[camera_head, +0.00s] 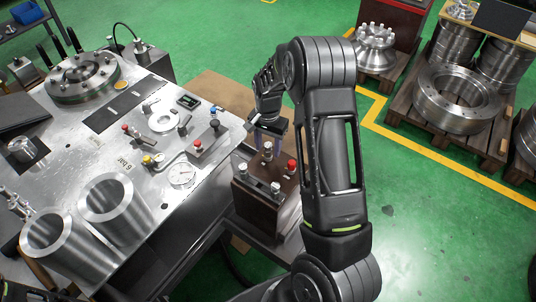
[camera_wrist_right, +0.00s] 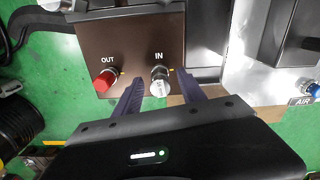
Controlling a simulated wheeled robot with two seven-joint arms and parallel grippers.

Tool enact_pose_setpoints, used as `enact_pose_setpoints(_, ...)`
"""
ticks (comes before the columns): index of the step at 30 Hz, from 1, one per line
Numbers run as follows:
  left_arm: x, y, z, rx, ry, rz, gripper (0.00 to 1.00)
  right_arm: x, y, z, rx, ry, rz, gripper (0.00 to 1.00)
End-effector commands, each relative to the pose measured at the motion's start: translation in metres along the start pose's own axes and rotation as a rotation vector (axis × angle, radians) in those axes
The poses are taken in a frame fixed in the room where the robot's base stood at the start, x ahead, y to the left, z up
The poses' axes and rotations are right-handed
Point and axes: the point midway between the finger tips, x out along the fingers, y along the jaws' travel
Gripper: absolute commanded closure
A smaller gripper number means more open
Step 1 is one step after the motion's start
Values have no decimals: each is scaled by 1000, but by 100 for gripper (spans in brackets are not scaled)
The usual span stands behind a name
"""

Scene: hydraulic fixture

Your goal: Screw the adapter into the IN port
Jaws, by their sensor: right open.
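In the right wrist view, the brown block (camera_wrist_right: 125,35) carries a port marked IN and a port marked OUT. A silver adapter (camera_wrist_right: 160,83) stands at the IN port; I cannot tell how far it is screwed in. My right gripper (camera_wrist_right: 158,88) is open, with one purple finger on each side of the adapter, and no clear contact shows. In the head view, the right gripper (camera_head: 266,136) is over the far side of the brown block (camera_head: 255,200), partly hidden by my arm.
A red cap (camera_wrist_right: 104,81) sits at the OUT port, close to the left finger. In the head view, a metal bench (camera_head: 85,160) with gauges, valves and two steel cylinders (camera_head: 115,205) stands left of the block. Pallets with steel rings (camera_head: 455,95) stand at right.

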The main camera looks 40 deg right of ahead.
Motion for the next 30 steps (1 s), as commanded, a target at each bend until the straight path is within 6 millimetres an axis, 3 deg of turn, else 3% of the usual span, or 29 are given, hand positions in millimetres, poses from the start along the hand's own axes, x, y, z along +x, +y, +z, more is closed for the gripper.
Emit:
enact_pose_setpoints(8, 0, 0, 0, 0, 0, 0, 64, -5, -1, -1, -2, 2, -2, 52)
enact_pose_setpoints(22, 3, -1, 0, 0, 0, 0, 64, -70, -1, -1, -1, 2, -3, 52)
enact_pose_setpoints(30, 3, -1, 0, 0, 0, 0, 64, -78, 0, 0, 0, 0, 0, 52)
